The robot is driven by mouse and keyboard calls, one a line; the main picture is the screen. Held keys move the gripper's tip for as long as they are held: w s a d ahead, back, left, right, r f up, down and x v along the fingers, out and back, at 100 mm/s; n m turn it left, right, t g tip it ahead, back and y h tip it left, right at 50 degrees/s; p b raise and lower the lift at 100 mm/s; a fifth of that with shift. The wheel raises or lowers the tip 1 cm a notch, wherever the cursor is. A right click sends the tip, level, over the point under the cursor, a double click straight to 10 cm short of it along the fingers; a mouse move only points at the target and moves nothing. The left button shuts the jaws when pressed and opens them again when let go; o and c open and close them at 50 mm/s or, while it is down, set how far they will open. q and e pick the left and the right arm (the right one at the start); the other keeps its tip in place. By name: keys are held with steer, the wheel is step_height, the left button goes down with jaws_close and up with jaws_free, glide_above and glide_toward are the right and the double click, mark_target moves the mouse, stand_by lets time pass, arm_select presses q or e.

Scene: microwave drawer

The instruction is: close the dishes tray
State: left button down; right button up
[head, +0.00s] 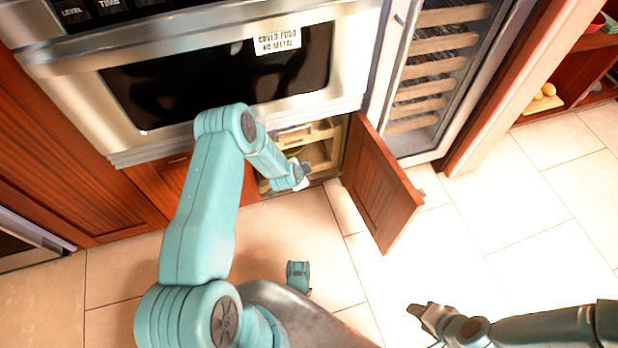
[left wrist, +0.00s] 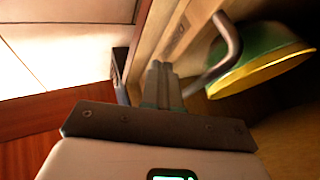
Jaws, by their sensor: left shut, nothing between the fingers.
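The dishes tray is a light wooden tray (head: 322,150) inside the open cabinet under the microwave. Its wooden side (left wrist: 188,25) also shows close up in the left wrist view. A green bowl with a yellow rim (left wrist: 262,58) and a grey curved rod (left wrist: 230,42) are beside that wood. My left gripper (head: 304,175) is at the cabinet opening, at the front of the tray. Its fingers (left wrist: 160,72) are together and empty, close to the wood; contact cannot be told. My arm hides part of the opening. My right gripper (head: 416,310) is over the floor at lower right, away from the tray.
The cabinet door (head: 380,190) stands open on the right of the opening, sticking out over the floor. The microwave (head: 215,75) is above. A cooler with wooden racks (head: 430,75) stands at right. The tiled floor (head: 500,215) is clear at right.

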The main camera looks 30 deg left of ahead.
arm_select(q)
steer(key=shift+w+a, duration=0.2)
steer(key=shift+a, duration=0.1)
steer(key=shift+w+a, duration=0.1)
arm_select(e)
steer(key=shift+w+d+f, duration=0.15)
steer(key=shift+w+d, duration=0.15)
steer(key=shift+w, duration=0.2)
arm_select(q)
steer(key=shift+a+r, duration=0.1)
steer(key=shift+a, duration=0.05)
arm_select(e)
steer(key=shift+d, duration=0.1)
